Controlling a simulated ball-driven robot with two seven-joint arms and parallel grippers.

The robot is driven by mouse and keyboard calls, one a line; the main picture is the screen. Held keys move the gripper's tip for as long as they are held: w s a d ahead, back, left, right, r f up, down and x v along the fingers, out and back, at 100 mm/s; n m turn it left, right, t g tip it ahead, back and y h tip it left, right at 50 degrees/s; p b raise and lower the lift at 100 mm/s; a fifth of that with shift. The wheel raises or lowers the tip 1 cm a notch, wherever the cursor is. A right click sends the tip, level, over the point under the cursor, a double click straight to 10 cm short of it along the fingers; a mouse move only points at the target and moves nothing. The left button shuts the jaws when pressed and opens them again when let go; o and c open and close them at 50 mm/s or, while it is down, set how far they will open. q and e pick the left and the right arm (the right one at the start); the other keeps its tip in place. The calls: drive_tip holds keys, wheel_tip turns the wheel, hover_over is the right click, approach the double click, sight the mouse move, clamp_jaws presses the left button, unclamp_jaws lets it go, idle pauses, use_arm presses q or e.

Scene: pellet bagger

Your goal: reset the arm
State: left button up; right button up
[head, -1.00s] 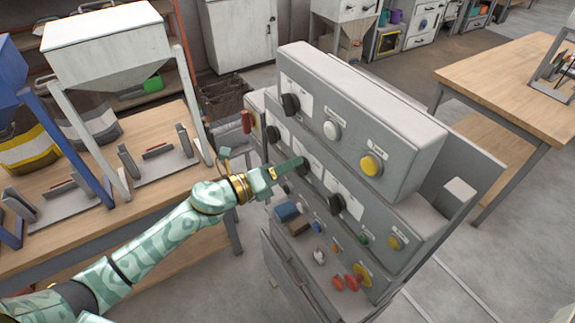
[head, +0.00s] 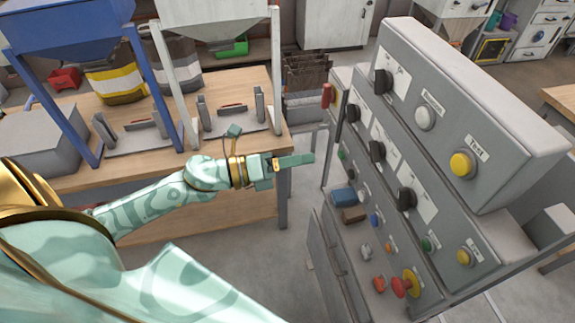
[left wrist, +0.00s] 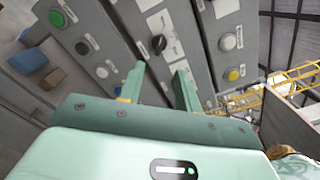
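My left gripper (head: 296,161) is mint green and sits left of the grey control panel (head: 470,110) in the head view. It appears apart from the panel, with floor visible behind its fingertips. The left wrist view shows its two fingers (left wrist: 158,80) with a gap between them and nothing held. The fingers point toward the panel, where a black knob (left wrist: 158,44) shows beyond them. My right gripper is in neither view.
The panel carries knobs, a yellow Test button (head: 462,164) and a red mushroom button (head: 401,286). A wooden bench (head: 215,215) with a blue hopper (head: 70,25) and a white hopper (head: 215,20) stands left. Grey floor shows between bench and panel.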

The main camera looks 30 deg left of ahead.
use_arm(q)
drive_tip(key=shift+v, duration=1.15)
